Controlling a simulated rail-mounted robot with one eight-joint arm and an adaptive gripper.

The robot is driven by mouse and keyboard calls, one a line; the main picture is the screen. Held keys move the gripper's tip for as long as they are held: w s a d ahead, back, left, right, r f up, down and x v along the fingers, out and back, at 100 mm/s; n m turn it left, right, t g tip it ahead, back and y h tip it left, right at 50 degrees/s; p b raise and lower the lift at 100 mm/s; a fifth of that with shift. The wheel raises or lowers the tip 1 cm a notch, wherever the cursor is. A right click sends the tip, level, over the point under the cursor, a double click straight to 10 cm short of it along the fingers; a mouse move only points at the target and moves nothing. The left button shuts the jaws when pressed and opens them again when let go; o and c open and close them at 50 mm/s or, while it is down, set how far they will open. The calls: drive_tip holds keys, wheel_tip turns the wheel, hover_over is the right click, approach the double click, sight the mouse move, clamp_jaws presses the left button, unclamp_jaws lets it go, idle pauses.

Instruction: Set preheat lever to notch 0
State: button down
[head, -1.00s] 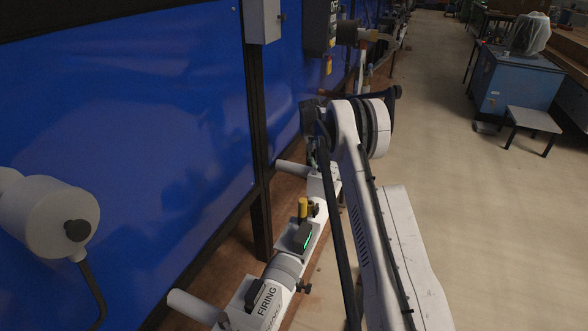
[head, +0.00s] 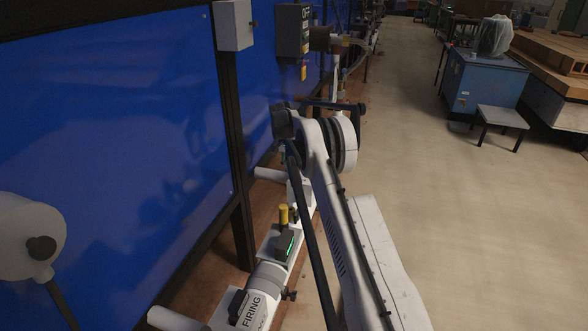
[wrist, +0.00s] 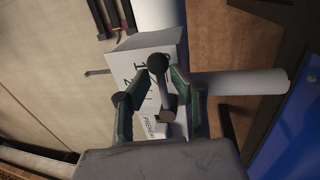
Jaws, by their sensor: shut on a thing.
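In the wrist view, the preheat lever (wrist: 158,65) is a short stalk with a round black knob. It stands out from a white box (wrist: 168,42) with dark digits, among them 1 and 2, and a partly covered PREHEAT label (wrist: 152,125). My gripper (wrist: 160,78) has its two green-padded fingers on either side of the lever, shut on it below the knob. The fingers hide part of the scale, so I cannot tell which notch the lever is at. In the head view my arm hides the gripper and lever.
A FIRING unit (head: 250,308) and a box with a green light (head: 286,245) sit along the white pipe line. A yellow knob (head: 283,214) stands beside it. A blue panel (head: 120,150) walls the left. The floor (head: 440,220) on the right is clear up to a small stool (head: 500,118).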

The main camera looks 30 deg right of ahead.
drive_tip(key=shift+a, duration=0.1)
drive_tip(key=c, duration=1.8)
unclamp_jaws()
drive_tip(key=r, duration=0.4)
drive_tip(key=w+a+r, duration=0.1)
drive_tip(key=r, duration=0.6)
drive_tip(key=shift+w+a+r, duration=0.35)
drive_tip(key=shift+w+r, duration=0.05)
